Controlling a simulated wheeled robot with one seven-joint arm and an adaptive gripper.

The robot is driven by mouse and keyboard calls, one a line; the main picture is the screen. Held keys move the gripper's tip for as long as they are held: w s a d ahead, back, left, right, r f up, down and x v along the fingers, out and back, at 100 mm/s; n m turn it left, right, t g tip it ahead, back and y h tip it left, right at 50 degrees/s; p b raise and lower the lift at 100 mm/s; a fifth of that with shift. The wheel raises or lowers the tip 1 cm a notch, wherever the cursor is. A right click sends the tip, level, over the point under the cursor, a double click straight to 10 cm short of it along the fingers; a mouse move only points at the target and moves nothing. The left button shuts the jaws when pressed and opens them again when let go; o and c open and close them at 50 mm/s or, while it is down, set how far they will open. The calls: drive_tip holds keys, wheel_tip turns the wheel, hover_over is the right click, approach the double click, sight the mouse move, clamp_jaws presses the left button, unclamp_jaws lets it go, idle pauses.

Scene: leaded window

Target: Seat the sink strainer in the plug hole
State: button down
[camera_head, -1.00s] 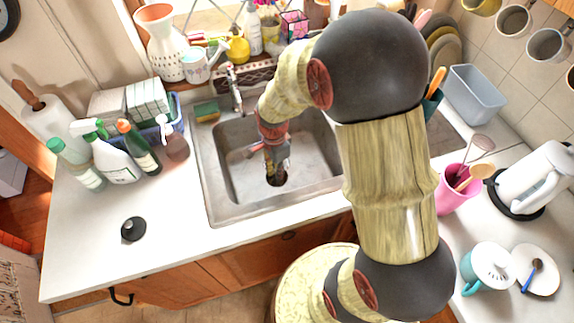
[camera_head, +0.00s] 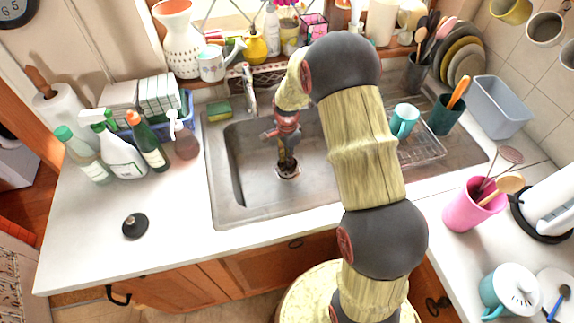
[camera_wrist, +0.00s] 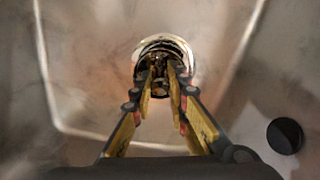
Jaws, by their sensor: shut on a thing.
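My gripper (camera_head: 287,163) reaches down into the steel sink basin (camera_head: 253,192), with its fingertips at the plug hole. In the wrist view my gripper (camera_wrist: 161,84) has its two fingers closed together on the middle of the round metal strainer (camera_wrist: 178,45). The strainer's shiny rim also shows around the fingertips in the head view (camera_head: 290,175). The strainer is at the plug hole, which it and the fingers mostly cover. I cannot tell whether it lies flush in the hole or slightly above it.
A black round stopper (camera_head: 135,226) lies on the counter left of the sink. Bottles (camera_head: 122,158) stand behind it. A drying rack with a teal mug (camera_head: 404,120) is right of the basin. The tap (camera_head: 249,88) rises behind. The basin floor around the gripper is clear.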

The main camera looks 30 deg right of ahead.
sight(282, 166)
drive_tip(key=shift+w+d+f, duration=0.1)
drive_tip(key=shift+w+f, duration=0.2)
drive_tip(key=shift+f, duration=0.2)
drive_tip(key=shift+f+b, duration=0.8)
drive_tip(key=shift+f, duration=0.55)
drive_tip(key=shift+f, duration=0.2)
drive_tip(key=c, duration=1.7)
unclamp_jaws()
drive_tip(key=shift+c, duration=0.2)
drive_tip(key=shift+r, duration=0.1)
